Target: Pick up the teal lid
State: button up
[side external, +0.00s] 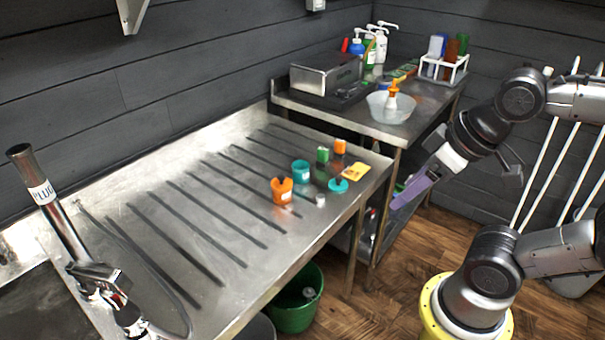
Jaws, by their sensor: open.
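The teal lid (338,186) lies on the metal drainboard near its right front edge. It is a small round disc with something dark, perhaps a knob, rising from its top. A teal cup or jar (301,172) stands to its left and a little further back. My gripper (397,203), with long purple fingers, is open and in the air to the right of the lid, past the drainboard's edge. It is apart from the lid and nothing shows in it. The gap between the fingers is hard to see from this side.
Close to the lid are an orange container (281,191), a small whitish piece (320,200), a yellow item (355,172), a green block (322,155) and an orange block (340,147). The ribbed drainboard (190,215) is clear to the left. A second bench holds a bowl (391,106) and bottles.

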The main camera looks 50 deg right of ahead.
jog(key=o, duration=0.4)
